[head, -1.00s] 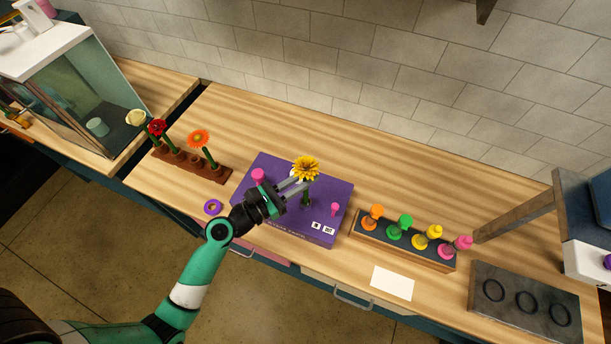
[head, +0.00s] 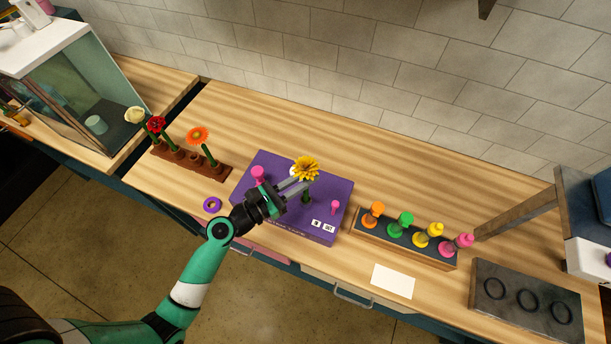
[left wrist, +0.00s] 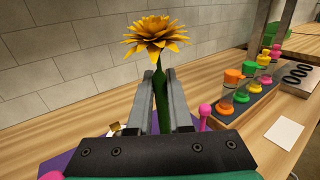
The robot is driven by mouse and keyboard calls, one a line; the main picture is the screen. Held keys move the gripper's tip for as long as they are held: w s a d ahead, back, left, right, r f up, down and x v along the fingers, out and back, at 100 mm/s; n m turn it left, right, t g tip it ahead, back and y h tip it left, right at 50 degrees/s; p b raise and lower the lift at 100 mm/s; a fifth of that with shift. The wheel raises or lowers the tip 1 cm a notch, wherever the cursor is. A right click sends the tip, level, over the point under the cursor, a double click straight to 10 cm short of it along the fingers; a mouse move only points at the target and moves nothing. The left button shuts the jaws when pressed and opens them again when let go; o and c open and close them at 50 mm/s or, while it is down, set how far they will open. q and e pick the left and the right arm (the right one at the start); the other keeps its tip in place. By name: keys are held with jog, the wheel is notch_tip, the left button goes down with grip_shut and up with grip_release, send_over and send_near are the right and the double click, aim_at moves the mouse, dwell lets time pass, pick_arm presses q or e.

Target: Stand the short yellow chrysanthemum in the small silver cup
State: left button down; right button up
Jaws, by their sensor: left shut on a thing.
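The yellow chrysanthemum (head: 306,167) is upright over the purple board, its green stem between my left gripper's fingers. My left gripper (head: 306,185) is shut on that stem, below the bloom. In the left wrist view the bloom (left wrist: 156,36) stands above the fingertips of the gripper (left wrist: 161,74), and the stem runs down between the fingers. The stem's lower end is hidden in the wrist view. I cannot make out the small silver cup clearly; a pale edge shows just left of the bloom in the head view. My right gripper is not in view.
The purple board (head: 262,205) carries pink pegs (head: 257,173). A brown rack (head: 217,172) with several flowers stands left. A purple ring (head: 212,204) lies nearby. To the right are a tray of coloured-top vials (head: 402,224), a white card (head: 393,281) and a dark slab with rings (head: 530,321).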

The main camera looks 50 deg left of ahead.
pick_arm(q)
jog(key=shift+f+b, duration=0.35)
jog(key=shift+f, duration=0.45)
dwell(0.9)
jog(key=shift+c, duration=1)
grip_release()
jog(key=s, duration=0.9)
jog(key=shift+a, duration=0.45)
dwell(0.5)
